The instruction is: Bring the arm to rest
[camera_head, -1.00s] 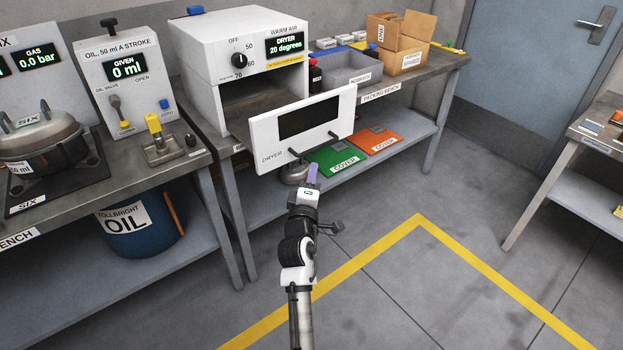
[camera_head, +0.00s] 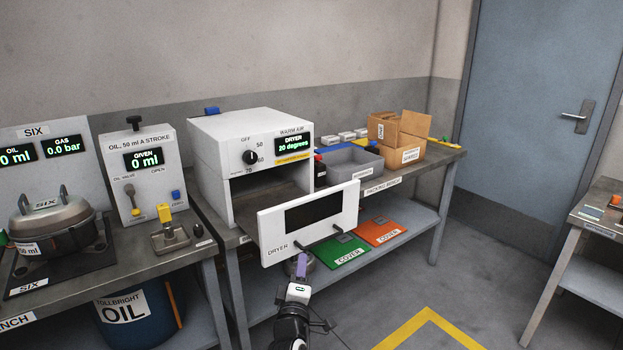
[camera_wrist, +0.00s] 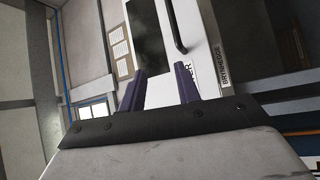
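My gripper (camera_head: 302,264) is in front of the dryer, just below the door's lower edge in the head view. In the wrist view its two purple fingers (camera_wrist: 160,86) stand apart with nothing between them. The dryer door (camera_head: 347,203) is a white panel with a dark window, standing open in front of the white dryer box (camera_head: 215,150). The door also shows beyond the fingers in the wrist view (camera_wrist: 197,62), with its dark handle (camera_wrist: 170,25). The fingers look clear of the handle, though the exact gap is hard to tell.
The dryer display (camera_head: 294,142) reads 20 degrees. Left are the oil dispenser (camera_head: 140,192) and a lidded pot (camera_head: 52,222). Right on the bench are a grey bin (camera_head: 350,166) and cardboard box (camera_head: 405,150). Green (camera_head: 340,252) and orange (camera_head: 382,232) covers lie below.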

